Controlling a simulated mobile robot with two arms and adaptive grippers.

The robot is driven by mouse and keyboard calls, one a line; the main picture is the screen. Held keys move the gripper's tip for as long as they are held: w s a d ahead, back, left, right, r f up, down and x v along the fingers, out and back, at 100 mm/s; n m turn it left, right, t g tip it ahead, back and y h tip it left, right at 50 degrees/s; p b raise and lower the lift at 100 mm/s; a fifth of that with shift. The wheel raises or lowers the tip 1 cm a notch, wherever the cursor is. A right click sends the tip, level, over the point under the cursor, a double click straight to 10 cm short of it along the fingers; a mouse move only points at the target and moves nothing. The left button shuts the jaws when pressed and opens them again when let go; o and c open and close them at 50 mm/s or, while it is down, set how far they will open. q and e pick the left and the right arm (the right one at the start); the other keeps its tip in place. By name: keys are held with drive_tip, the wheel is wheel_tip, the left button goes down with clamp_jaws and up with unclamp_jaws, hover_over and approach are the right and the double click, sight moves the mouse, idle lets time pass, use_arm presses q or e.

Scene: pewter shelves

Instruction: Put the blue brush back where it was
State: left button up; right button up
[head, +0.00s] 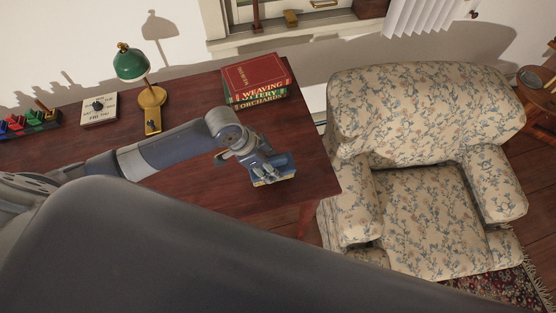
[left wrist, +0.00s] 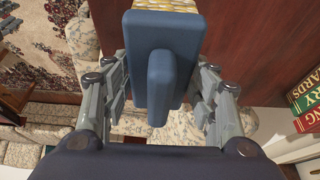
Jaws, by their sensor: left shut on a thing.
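The blue brush (left wrist: 165,35) has a flat blue back, a raised blue handle and pale yellow bristles. My left gripper (head: 262,160) is shut on its handle; in the left wrist view the fingers stand on either side of it. In the head view the brush (head: 275,178) is at the right part of the dark red-brown desk (head: 215,205), in front of the books. I cannot tell whether its bristles touch the desk top. My right gripper is not in view.
A stack of books (head: 254,75) lies at the desk's back right. A green lamp (head: 150,97), a white box with a dark knob (head: 99,109) and a rack of coloured items (head: 30,121) stand leftward. A floral armchair (head: 420,150) stands right of the desk.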

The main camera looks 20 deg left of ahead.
sight(278, 165)
use_arm(q)
drive_tip(key=shift+w+d, duration=0.85)
drive_tip(key=shift+w, duration=0.25)
drive_tip(key=shift+w+d+f, duration=0.1)
drive_tip(key=shift+w+d, duration=0.05)
drive_tip(key=shift+w, duration=0.05)
wheel_tip(278, 165, down, 3)
drive_tip(key=shift+r+p, duration=0.1)
drive_tip(key=shift+p, duration=0.55)
drive_tip(key=shift+f, duration=0.4)
drive_tip(key=o, duration=1.1)
drive_tip(key=shift+f, duration=0.1)
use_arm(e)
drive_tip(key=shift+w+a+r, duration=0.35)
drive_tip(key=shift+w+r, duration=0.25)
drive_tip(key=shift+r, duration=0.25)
